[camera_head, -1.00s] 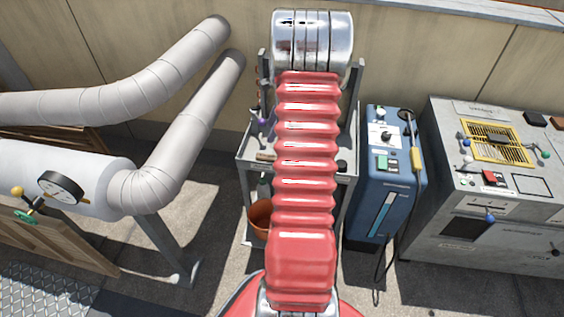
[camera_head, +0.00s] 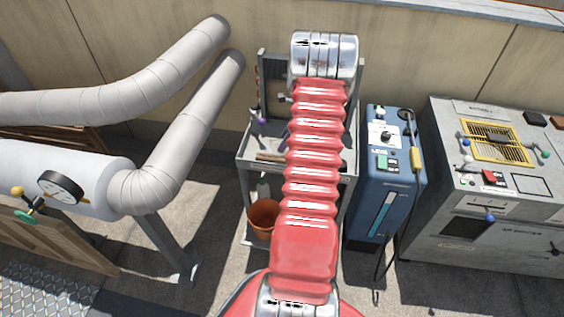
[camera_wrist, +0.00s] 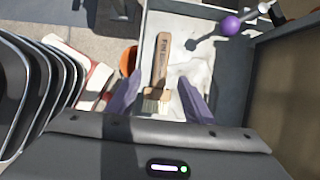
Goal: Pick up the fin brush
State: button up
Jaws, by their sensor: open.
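The fin brush (camera_wrist: 162,62) lies on a white cloth (camera_wrist: 192,74) in the wrist view, its wooden handle pointing away and its pale bristles nearer my gripper. A brown handle that looks like the brush (camera_head: 268,157) shows on the grey stand (camera_head: 246,166) in the head view, partly hidden by my arm. My gripper (camera_wrist: 158,82) is open, with its two purple-grey fingers on either side of the brush in the picture. The height gap between the fingers and the brush is hard to judge. My arm hides the gripper in the head view.
A purple ball-ended lever (camera_wrist: 230,25) stands at the right in the wrist view. An orange bucket (camera_head: 263,217) is low in the stand. A blue machine (camera_head: 388,180) and a grey panelled cabinet (camera_head: 500,185) stand right; insulated pipes (camera_head: 150,185) fill the left.

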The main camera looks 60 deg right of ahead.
send_over(274, 157)
jog(key=s, duration=0.2)
jog(key=shift+s+d+f, duration=0.1)
jog(key=shift+d+f, duration=0.1)
jog(key=shift+f, duration=1)
jog(key=shift+s+d+f, duration=0.1)
jog(key=shift+d+f, duration=0.1)
jog(key=shift+f, duration=1)
jog(key=shift+w, duration=0.1)
jog(key=shift+x, duration=2.65)
jog(key=shift+d, duration=0.1)
grip_shut()
jog(key=shift+r, duration=0.15)
